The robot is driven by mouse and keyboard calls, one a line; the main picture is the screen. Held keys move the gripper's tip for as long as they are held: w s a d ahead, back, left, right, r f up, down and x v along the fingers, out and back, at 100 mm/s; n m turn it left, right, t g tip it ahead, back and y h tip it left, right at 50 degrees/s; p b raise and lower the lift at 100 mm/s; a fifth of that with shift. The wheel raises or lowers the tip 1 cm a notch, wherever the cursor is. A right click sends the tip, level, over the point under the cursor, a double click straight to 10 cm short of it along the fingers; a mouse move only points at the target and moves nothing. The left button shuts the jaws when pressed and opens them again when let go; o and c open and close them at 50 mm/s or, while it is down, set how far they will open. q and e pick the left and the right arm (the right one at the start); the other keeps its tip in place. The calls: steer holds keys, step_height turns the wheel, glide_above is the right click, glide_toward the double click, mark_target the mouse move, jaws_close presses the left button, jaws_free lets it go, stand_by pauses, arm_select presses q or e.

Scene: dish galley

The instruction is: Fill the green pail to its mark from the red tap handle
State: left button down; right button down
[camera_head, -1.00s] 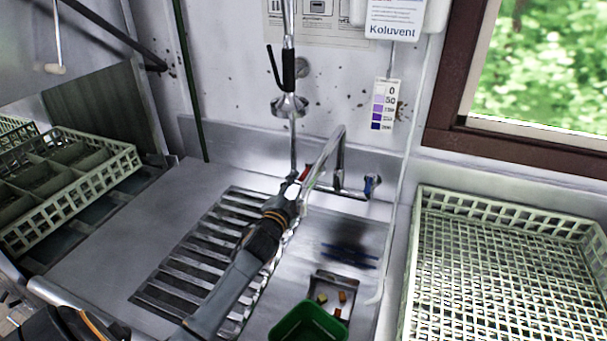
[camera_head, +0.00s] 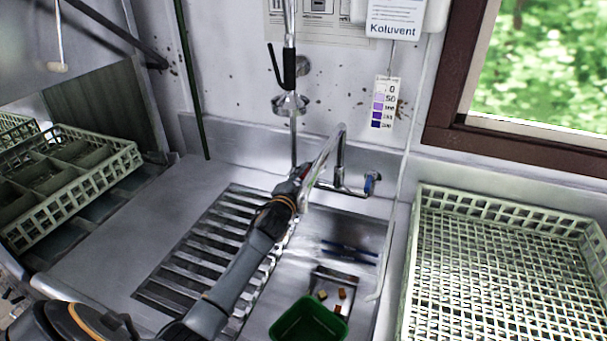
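The tap has a curved steel spout (camera_head: 324,156) over the sink. A little red of its left handle (camera_head: 305,171) shows beside my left gripper (camera_head: 300,178), which is at that handle. My gripper hides most of the handle, and I cannot tell whether its fingers touch it or are open. The blue handle (camera_head: 371,184) is on the right, clear of my arm. The green pail (camera_head: 308,322) stands at the bottom, cut off by the picture's edge. Its mark and any water in it cannot be made out. My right gripper is not in view.
A slatted drain grate (camera_head: 185,270) lies left of the basin, partly under my arm. A small tray (camera_head: 351,283) with scraps is behind the pail. Pale dish racks stand right (camera_head: 500,208) and left (camera_head: 90,182). A spray hose (camera_head: 290,75) hangs behind the tap.

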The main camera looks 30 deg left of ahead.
arm_select(q)
steer(key=shift+a+r+p, duration=0.1)
steer(key=shift+a+p, duration=0.05)
steer(key=shift+p, duration=0.15)
steer(key=shift+a+m+h+p, duration=0.25)
steer(key=shift+m+h, duration=0.55)
steer(key=shift+h, duration=0.45)
steer(key=shift+a+m+h+p, duration=0.15)
steer(key=shift+a+m+h, duration=0.2)
steer(key=shift+m+h, duration=0.7)
steer(key=shift+n, duration=0.25)
steer(key=c, duration=1.4)
jaws_free()
steer(key=shift+o, duration=0.2)
steer(key=shift+s, duration=0.15)
